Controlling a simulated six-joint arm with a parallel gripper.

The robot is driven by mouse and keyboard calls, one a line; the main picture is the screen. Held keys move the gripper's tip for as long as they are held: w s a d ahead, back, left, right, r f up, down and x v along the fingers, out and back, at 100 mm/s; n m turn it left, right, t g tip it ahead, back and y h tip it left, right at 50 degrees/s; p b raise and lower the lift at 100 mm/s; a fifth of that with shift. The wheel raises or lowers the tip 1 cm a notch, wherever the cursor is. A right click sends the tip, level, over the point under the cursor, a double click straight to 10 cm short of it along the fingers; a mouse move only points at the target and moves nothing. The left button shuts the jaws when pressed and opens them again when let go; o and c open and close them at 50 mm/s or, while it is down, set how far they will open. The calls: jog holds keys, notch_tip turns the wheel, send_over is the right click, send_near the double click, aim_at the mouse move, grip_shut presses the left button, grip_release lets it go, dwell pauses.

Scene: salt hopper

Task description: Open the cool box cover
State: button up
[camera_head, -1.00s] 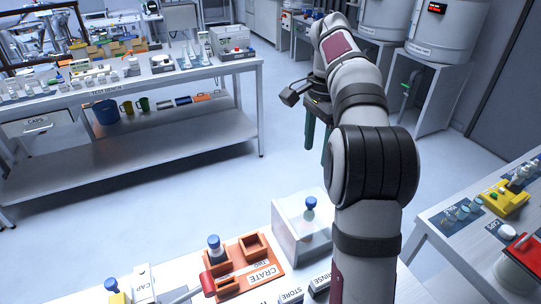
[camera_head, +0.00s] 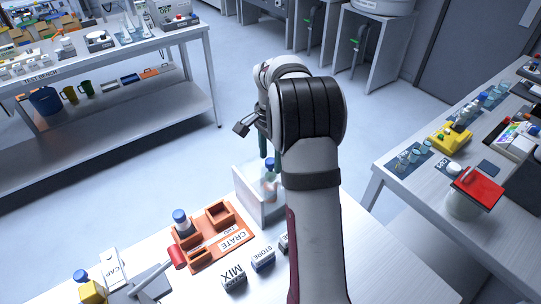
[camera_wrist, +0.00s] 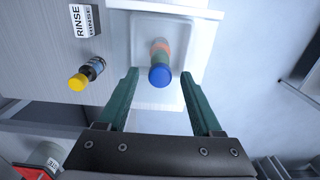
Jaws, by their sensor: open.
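A pale, see-through box (camera_head: 252,203) stands at the table's far edge in the head view, partly behind my arm. I take it for the cool box; it also shows in the wrist view (camera_wrist: 150,22). No separate cover or handle can be made out clearly. A blue-capped bottle (camera_head: 269,166) shows at the box, and in the wrist view its blue cap (camera_wrist: 160,77) appears between my fingers. My gripper (camera_wrist: 160,76) is open, its dark green fingers spread on both sides of that cap in the picture. I cannot tell whether they touch the box.
An orange crate (camera_head: 212,252) with a blue-capped bottle (camera_head: 181,222) stands left of the box. A yellow-capped vial (camera_wrist: 86,74) lies near the RINSE label (camera_wrist: 84,20). A white pot with a red lid (camera_head: 478,189) stands on the right table.

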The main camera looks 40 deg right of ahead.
grip_shut()
dwell(1.3)
